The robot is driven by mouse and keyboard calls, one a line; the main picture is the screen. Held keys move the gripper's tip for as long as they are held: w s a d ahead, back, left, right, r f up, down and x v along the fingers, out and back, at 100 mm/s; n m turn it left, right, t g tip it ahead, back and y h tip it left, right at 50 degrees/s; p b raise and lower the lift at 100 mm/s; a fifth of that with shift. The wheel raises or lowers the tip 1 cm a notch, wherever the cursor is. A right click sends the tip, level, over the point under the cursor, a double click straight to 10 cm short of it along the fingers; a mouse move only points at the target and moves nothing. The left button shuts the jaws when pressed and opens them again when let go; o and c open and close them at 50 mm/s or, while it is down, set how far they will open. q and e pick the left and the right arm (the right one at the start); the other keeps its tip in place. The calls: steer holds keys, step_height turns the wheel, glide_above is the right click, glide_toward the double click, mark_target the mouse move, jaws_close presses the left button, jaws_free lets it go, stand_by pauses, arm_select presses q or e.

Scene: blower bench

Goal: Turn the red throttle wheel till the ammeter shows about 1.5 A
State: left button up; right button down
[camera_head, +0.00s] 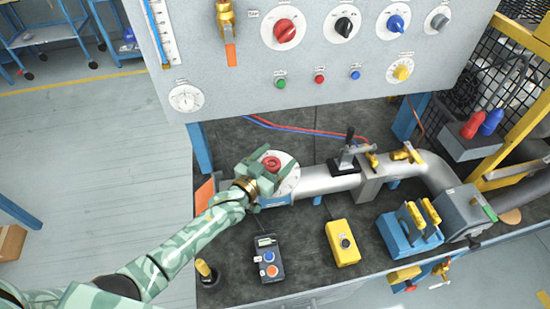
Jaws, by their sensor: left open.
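The red throttle wheel (272,162) sits on a round white dial plate (290,180) at the left end of the grey pipe on the bench. My left gripper (268,172) is open at the wheel, its fingers close around or just over it. I cannot tell whether they touch the wheel. The gripper hides part of the wheel and plate. I cannot tell for sure which instrument is the ammeter. A black handheld box with a small display (266,241) lies on the bench, its reading too small to make out. My right gripper is not in view.
A grey panel (225,75) with coloured knobs and a white dial (186,97) stands behind the bench. A yellow box (342,243) and a blue block with yellow parts (408,232) are at the right. A black-handled lever (347,150) stands on the pipe.

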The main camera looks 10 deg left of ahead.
arm_select(q)
steer(key=shift+s+a, duration=0.1)
steer(key=p+v, duration=0.1)
steer(key=v, duration=0.6)
steer(key=shift+s+a, duration=0.1)
